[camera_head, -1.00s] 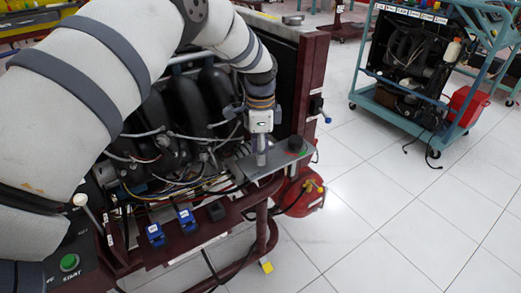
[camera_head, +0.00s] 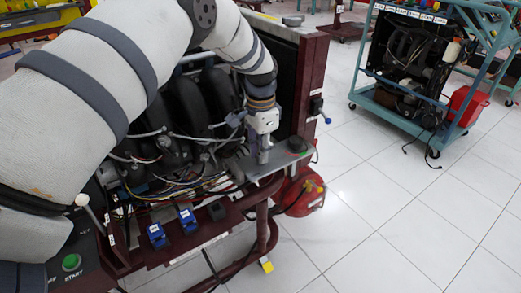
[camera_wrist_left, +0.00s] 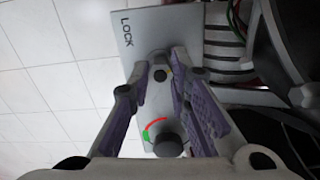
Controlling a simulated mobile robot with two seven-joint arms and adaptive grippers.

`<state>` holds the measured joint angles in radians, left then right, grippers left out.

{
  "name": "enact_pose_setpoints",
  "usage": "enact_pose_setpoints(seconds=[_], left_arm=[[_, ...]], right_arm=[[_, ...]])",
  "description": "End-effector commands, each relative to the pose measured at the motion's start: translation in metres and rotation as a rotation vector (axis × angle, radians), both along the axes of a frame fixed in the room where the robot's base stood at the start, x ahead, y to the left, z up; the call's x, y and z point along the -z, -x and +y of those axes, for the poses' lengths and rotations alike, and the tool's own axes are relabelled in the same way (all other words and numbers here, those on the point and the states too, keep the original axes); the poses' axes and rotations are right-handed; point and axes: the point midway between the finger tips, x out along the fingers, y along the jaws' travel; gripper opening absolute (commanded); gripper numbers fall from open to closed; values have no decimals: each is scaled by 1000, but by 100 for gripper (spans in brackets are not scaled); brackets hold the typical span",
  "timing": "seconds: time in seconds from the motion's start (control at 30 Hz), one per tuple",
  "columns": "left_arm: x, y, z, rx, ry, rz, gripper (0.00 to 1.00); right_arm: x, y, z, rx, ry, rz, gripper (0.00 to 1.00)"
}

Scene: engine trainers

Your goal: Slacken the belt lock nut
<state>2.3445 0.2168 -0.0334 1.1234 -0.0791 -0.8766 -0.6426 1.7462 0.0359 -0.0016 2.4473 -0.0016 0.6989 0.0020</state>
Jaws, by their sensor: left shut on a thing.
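A grey metal plate (camera_head: 283,163) sits at the front right corner of the engine trainer. In the left wrist view, the plate (camera_wrist_left: 130,50) carries the word LOCK. My left gripper (camera_head: 264,158) points down onto this plate from above. In the left wrist view, my left gripper's fingertips (camera_wrist_left: 160,68) close around a small dark piece, which I take for the belt lock nut (camera_wrist_left: 158,60). A dark round knob (camera_head: 297,145) stands on the plate to the right of the gripper. My right gripper is not in view.
The trainer's engine (camera_head: 180,115) with loose wires lies left of the gripper. Two blue parts (camera_head: 187,220) sit on the front rail. A red round container (camera_head: 303,195) is below the plate. A teal cart (camera_head: 400,110) stands back right. Tiled floor at right is clear.

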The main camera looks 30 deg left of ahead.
Motion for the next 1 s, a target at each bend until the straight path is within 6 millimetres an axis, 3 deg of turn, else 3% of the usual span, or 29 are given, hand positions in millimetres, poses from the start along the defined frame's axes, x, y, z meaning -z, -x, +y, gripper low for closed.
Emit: enact_pose_setpoints(seconds=[1.0], left_arm=[[0,0,1,-964,-1,-2,0]], right_arm=[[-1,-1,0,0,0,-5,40]])
